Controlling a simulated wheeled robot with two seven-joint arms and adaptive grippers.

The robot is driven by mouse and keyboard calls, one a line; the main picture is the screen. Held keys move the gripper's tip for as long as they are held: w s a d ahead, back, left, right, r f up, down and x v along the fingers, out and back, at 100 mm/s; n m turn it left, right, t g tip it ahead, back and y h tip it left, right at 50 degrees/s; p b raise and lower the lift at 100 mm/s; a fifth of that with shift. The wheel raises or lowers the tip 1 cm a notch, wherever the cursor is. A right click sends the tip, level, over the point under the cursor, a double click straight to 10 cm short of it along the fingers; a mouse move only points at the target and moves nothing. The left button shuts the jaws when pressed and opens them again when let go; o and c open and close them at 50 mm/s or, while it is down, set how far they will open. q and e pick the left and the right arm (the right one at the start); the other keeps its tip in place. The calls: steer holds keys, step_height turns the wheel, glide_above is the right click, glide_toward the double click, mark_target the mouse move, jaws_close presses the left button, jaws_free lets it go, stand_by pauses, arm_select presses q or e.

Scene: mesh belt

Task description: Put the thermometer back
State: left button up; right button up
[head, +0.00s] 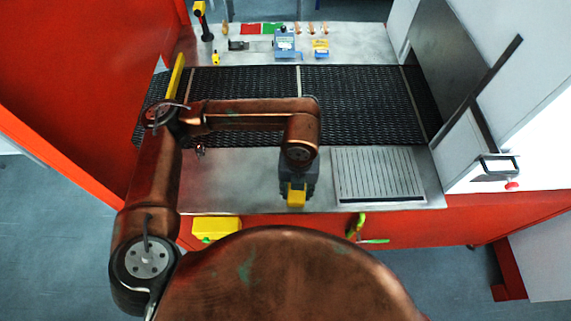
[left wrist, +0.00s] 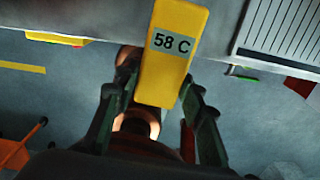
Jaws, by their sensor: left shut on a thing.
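The thermometer is a yellow handheld block (left wrist: 178,28) with a grey display reading "58 C". My left gripper (left wrist: 155,98) is shut on it, with a dark finger on either side in the left wrist view. In the head view, the thermometer's yellow end (head: 296,196) shows below my left gripper (head: 297,183), over the front edge of the steel bench (head: 240,180). I cannot tell its exact height above the bench. My right gripper is not in view.
A black mesh belt (head: 350,100) crosses behind the bench front. A grooved plate (head: 378,175) lies right of my gripper. A blue device (head: 284,42) and small items stand at the back.

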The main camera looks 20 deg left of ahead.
arm_select(q)
steer(key=shift+w+n, duration=0.2)
steer(key=shift+n, duration=0.3)
steer(key=w+a+f, duration=0.2)
steer(key=w, duration=0.1)
steer(key=w+a+f+p, duration=0.1)
steer(key=w+a+f, duration=0.1)
steer(key=w+f, duration=0.1)
steer(key=w+a+f+p, duration=0.1)
steer(key=w+a+f, duration=0.1)
steer(key=w+f, duration=0.1)
steer(key=shift+w+a+f, duration=0.15)
steer(key=shift+w+a, duration=0.05)
steer(key=shift+w, duration=0.2)
steer(key=shift+w+a+f, duration=0.1)
steer(key=shift+w+a, duration=0.05)
steer(key=shift+w, duration=0.25)
steer(key=shift+w+a+f+p, duration=0.15)
steer(key=shift+w+f+p, duration=0.15)
steer(key=shift+f, duration=0.1)
step_height(320, 180, down, 3)
steer(key=shift+w+a+f+p, duration=0.1)
steer(key=shift+p, duration=0.45)
steer(key=shift+f, duration=0.15)
steer(key=shift+f, duration=0.1)
